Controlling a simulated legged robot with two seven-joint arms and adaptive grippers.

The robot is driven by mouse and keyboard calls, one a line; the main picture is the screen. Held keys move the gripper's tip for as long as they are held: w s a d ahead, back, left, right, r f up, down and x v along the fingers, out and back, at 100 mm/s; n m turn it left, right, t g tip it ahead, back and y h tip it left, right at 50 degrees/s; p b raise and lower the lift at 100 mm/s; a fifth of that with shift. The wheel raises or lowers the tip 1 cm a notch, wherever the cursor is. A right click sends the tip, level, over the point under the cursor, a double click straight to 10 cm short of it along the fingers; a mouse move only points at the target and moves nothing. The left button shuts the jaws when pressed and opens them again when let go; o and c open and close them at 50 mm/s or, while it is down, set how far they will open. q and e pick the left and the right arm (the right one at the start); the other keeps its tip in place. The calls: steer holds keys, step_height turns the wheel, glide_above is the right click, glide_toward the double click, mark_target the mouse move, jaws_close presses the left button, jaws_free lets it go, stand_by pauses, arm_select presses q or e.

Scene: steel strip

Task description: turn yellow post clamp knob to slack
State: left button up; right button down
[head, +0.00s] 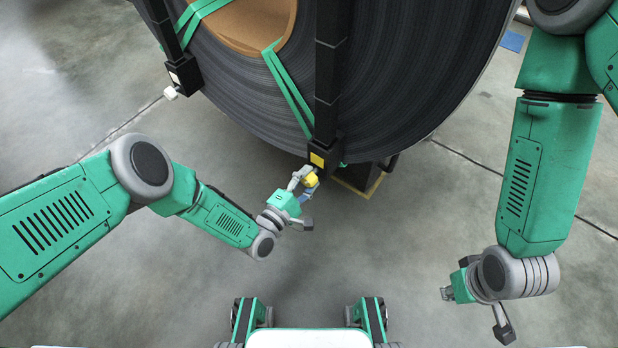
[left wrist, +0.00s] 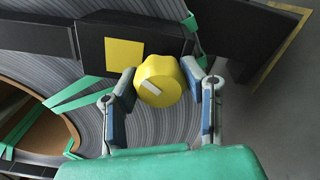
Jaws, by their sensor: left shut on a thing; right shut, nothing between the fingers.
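The yellow knob (left wrist: 160,80) has a lobed rim and a white mark on its face. In the left wrist view it sits between the two fingers of my left gripper (left wrist: 163,88), which is shut on it. In the head view the knob (head: 311,180) shows at the fingertips of my left gripper (head: 304,182), below the black clamp block with a yellow square (head: 317,159). The white mark slants from upper left to lower right in the left wrist view. My right gripper (head: 447,293) is shut and empty at the lower right, far from the knob.
A large coil of steel strip (head: 410,70) with green straps stands behind the black posts (head: 328,80). A second post on the left has a white knob (head: 170,93). A yellow-edged black base (head: 360,185) is right of the knob. The floor in front is clear.

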arm_select(q)
steer(key=n, duration=0.6)
steer(key=shift+s+a+f+n, duration=0.2)
steer(key=shift+s+f+n, duration=0.05)
steer(key=shift+f+n, duration=0.1)
stand_by(0.4)
steer(key=o, duration=1.2)
steer(key=shift+c, duration=0.2)
steer(key=shift+w+r, duration=0.15)
steer(key=v, duration=1.2)
